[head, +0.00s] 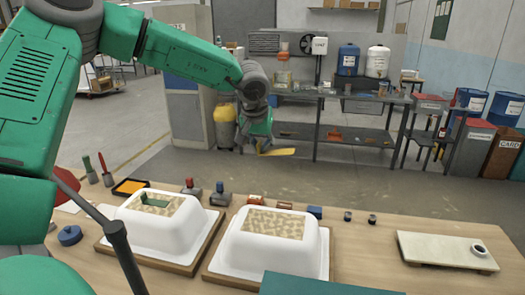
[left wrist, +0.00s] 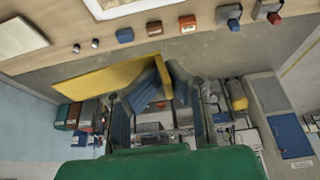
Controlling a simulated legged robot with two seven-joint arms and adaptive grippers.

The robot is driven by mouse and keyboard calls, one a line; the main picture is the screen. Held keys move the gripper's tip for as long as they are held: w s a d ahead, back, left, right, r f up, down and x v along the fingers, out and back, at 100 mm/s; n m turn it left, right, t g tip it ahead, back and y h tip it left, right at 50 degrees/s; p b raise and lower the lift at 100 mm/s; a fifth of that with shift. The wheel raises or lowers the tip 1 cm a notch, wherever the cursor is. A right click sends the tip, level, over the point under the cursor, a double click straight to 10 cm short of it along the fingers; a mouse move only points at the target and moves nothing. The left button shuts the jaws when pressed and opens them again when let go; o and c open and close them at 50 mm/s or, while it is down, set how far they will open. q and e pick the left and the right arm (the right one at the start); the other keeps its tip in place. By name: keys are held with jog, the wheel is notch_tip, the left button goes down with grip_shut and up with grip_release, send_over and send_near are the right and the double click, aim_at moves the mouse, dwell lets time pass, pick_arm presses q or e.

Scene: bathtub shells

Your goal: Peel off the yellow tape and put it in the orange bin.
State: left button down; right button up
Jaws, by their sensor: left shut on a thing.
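The yellow tape (head: 277,152) is a flat strip held in my left gripper (head: 259,146), out beyond the far side of the workbench. In the left wrist view the strip (left wrist: 95,82) sticks out to the left from between the fingers (left wrist: 168,78). The fingers are shut on its right end. Two white bathtub shells stand on wooden bases on the bench, a left one (head: 133,225) and a right one (head: 262,262). I see no yellow tape on either. A brown-orange bin marked CARD (head: 502,156) stands on the floor at the far right. My right gripper is not in view.
The workbench (head: 365,270) carries red and blue small blocks (head: 315,212), an orange-topped tray (head: 130,187) and a pale board (head: 440,250) at right. Beyond the floor gap stands a metal shelf (head: 340,95) with drums. Grey red-lidded bins (head: 470,140) stand near the CARD bin.

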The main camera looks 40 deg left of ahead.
pick_arm(q)
jog(key=shift+r, duration=1.45)
jog(key=shift+a, duration=0.1)
